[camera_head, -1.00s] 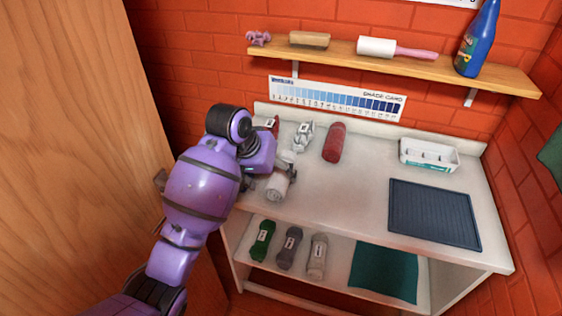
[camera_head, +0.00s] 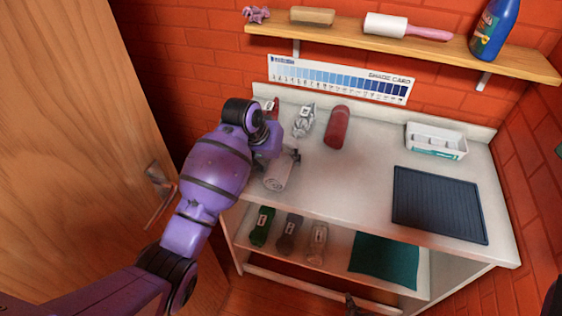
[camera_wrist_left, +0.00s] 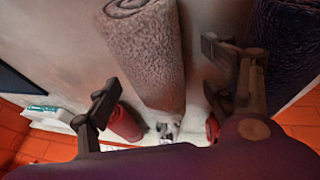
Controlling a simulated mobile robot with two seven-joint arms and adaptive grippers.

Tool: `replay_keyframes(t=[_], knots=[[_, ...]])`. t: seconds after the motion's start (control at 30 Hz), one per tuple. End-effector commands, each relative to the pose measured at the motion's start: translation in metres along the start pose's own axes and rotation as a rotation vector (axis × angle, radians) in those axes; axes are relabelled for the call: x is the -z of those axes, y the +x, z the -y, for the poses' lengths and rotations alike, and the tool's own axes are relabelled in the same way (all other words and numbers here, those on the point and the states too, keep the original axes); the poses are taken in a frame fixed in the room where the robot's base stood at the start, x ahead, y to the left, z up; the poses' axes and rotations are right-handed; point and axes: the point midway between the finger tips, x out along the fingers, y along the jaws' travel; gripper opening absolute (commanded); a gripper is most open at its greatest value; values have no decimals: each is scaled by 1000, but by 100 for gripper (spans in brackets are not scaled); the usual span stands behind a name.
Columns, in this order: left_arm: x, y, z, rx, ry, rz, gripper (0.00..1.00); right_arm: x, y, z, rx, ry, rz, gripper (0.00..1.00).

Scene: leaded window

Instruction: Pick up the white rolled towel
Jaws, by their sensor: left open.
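The white rolled towel (camera_head: 278,178) lies on the worktop near its front left edge, partly covered by my left arm. My left gripper (camera_head: 287,157) is over its far part. In the left wrist view, the towel (camera_wrist_left: 148,45) runs between the two spread fingers of my left gripper (camera_wrist_left: 160,66), with a gap on each side. The gripper is open and holds nothing. A small dark part at the bottom edge of the head view may belong to my right gripper; its jaws cannot be made out.
A dark blue roll (camera_wrist_left: 284,45) lies close beside the right finger in the wrist view. A red roll (camera_head: 337,127) and a grey-white bundle (camera_head: 304,120) lie farther back. A dark ribbed mat (camera_head: 438,204) and white tray (camera_head: 436,141) are at right. The worktop's middle is clear.

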Motion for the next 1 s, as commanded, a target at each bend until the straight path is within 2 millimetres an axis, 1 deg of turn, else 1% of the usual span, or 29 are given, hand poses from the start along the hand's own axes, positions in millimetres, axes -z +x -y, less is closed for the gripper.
replay_keyframes(t=[0.07, 0.2, 0.23, 0.6, 0.87, 1.0], knots=[[0, 1, 0, 0, 1, -1, 77, 4, 1, 1, 2, -1, -8, 0], [0, 1, 0, 0, 0, 0, 77, 4, 1, 1, 2, -1, -6, 0], [0, 1, 0, 0, 0, 0, 74, 3, 0, 1, 2, -1, -5, 0], [0, 1, 0, 0, 0, 0, 26, -1, 0, 0, -1, 1, 2, 0], [1, 0, 0, 0, 1, -1, 26, -2, -1, -2, -3, 1, 3, 0], [4, -7, -2, 0, 2, -1, 26, -4, -1, -2, -3, 1, 8, 0]])
